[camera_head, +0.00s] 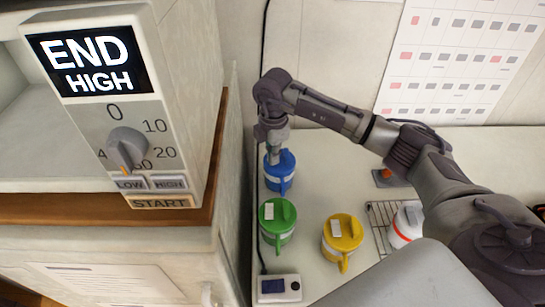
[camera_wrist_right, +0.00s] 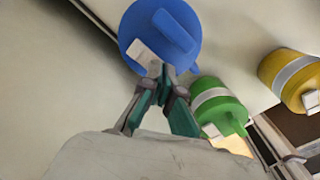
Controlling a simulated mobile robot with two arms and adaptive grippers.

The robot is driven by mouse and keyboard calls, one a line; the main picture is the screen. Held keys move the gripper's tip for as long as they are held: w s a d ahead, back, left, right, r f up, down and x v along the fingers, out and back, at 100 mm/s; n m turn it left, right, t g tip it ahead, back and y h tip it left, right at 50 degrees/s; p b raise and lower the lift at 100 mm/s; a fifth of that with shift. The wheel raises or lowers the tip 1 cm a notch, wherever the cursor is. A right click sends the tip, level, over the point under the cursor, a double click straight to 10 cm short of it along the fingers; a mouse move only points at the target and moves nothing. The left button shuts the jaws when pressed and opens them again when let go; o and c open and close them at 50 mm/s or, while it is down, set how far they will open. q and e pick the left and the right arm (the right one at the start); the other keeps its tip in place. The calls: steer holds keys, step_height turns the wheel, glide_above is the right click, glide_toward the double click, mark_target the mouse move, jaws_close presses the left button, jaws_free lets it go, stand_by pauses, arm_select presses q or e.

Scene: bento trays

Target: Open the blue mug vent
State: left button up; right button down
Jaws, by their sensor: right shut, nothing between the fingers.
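The blue mug (camera_head: 281,180) stands upright on the counter, at the back of a row of mugs. In the right wrist view, its round blue lid (camera_wrist_right: 190,48) has a raised blue bar and a small white vent tab (camera_wrist_right: 145,54). My right gripper (camera_head: 273,157) points down at the lid's left side. In the wrist view, its fingertips (camera_wrist_right: 164,78) are together at the lid's edge by the white tab, with nothing between them. I cannot tell whether they touch the tab, or whether the vent is open. My left gripper is not in view.
A green mug (camera_head: 277,228) and a yellow mug (camera_head: 341,240) stand nearer me. A white mug (camera_head: 403,228) is on a wire rack (camera_head: 381,214) at right. The microwave (camera_head: 188,70), reading END HIGH, is at left. A small white device (camera_head: 279,289) lies in front.

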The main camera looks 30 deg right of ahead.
steer(key=shift+f, duration=0.15)
stand_by(0.5)
steer(key=shift+r+p, duration=2.4)
steer(key=shift+r, duration=1.15)
